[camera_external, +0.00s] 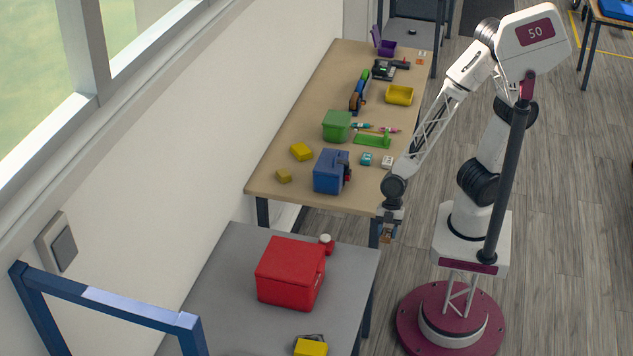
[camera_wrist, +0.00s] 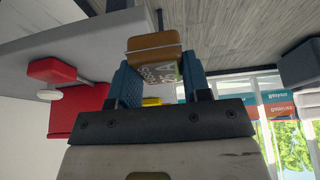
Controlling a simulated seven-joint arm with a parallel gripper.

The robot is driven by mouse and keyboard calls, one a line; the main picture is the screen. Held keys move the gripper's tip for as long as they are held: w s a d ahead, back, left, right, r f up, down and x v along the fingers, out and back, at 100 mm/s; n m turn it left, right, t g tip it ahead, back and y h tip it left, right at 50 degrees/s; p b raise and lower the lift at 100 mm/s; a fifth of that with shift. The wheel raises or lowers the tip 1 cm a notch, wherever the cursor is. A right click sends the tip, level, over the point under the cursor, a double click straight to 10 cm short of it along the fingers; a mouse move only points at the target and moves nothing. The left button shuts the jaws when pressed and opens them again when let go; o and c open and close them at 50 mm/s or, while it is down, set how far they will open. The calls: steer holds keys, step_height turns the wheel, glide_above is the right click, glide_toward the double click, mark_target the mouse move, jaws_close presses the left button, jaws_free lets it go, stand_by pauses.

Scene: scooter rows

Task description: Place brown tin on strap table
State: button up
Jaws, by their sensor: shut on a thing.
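My gripper (camera_external: 388,228) hangs pointing down beside the gap between the wooden table and the grey table. In the wrist view my gripper (camera_wrist: 157,68) has its blue fingers shut on the brown tin (camera_wrist: 153,42), which shows a pale printed label. The tin looks small in the external view (camera_external: 387,237), held clear of both tables. No strap is clear on the wooden table (camera_external: 280,150) or the grey table (camera_external: 225,290), so I cannot tell which is the strap table.
The grey table bears a red box (camera_external: 287,275), a red jar with a white lid (camera_external: 326,243) and a yellow block (camera_external: 310,348). The wooden table holds a blue box (camera_external: 328,172), a green box (camera_external: 337,125), a yellow bin (camera_external: 400,95) and several small things.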

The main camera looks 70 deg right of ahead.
steer(key=shift+w+d, duration=0.5)
steer(key=shift+d, duration=0.05)
steer(key=w+d+r+m, duration=0.1)
steer(key=w+d, duration=0.5)
steer(key=d, duration=0.3)
steer(key=r+m+t, duration=0.1)
glide_above(369, 201)
steer(key=shift+w+d, duration=0.1)
steer(key=shift+m, duration=0.6)
steer(key=d, duration=0.6)
steer(key=w+d+r, duration=0.1)
steer(key=d, duration=0.2)
steer(key=shift+w+d, duration=0.1)
steer(key=shift+d, duration=0.25)
steer(key=shift+m+t, duration=0.3)
steer(key=shift+m, duration=0.3)
steer(key=d, duration=0.3)
steer(key=s+d, duration=0.1)
steer(key=d, duration=0.3)
steer(key=d+r, duration=0.1)
steer(key=d, duration=0.3)
steer(key=shift+s+d, duration=0.1)
steer(key=shift+s, duration=0.05)
steer(key=shift+s+d+r, duration=0.1)
steer(key=shift+s+d, duration=0.1)
steer(key=shift+d, duration=0.45)
steer(key=shift+w, duration=0.1)
